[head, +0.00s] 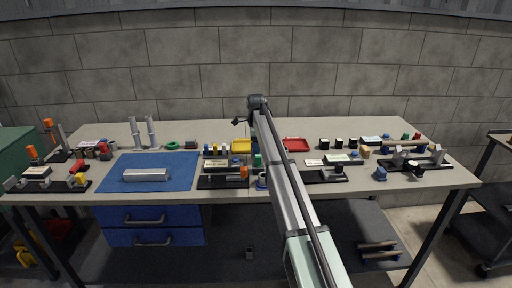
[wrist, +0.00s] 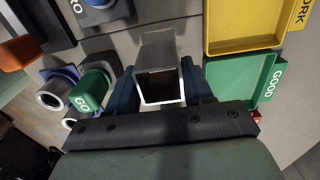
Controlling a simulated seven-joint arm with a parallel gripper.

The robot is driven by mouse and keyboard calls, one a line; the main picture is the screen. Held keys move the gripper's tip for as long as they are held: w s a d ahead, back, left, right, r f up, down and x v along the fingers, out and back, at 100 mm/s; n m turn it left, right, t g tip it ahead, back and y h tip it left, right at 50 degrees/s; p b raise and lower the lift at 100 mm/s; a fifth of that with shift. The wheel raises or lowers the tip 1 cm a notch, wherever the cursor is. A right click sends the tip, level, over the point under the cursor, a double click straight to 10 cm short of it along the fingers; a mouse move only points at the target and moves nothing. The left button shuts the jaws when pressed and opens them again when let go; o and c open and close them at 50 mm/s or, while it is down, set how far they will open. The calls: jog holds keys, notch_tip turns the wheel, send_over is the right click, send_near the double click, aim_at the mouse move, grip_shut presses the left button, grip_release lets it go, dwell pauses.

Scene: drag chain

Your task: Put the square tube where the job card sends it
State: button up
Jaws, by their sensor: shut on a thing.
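In the wrist view my gripper (wrist: 159,88) is shut on the grey square tube (wrist: 160,86), with one dark blue jaw on each side. The tube's open end faces the camera and its body runs away from it. A green tray (wrist: 237,88) marked GOOD is to the right of the tube, apart from it. A yellow tray (wrist: 235,22), its label partly cut off at "ORK", is above the green one. In the head view the yellow tray (head: 241,146) and a red tray (head: 297,144) show; my arm hides the gripper and tube. I cannot tell which card is the job card.
A green GO gauge (wrist: 91,89) and a round grey ring (wrist: 52,98) are left of the tube. In the head view a silver block (head: 146,174) lies on the blue mat (head: 185,160). Black fixtures and small parts crowd both sides of the bench.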

jog(key=shift+f, duration=1.05)
dwell(0.7)
jog(key=o, duration=1.4)
jog(key=shift+r, duration=0.15)
notch_tip(320, 180, up, 14)
jog(key=shift+f, duration=0.2)
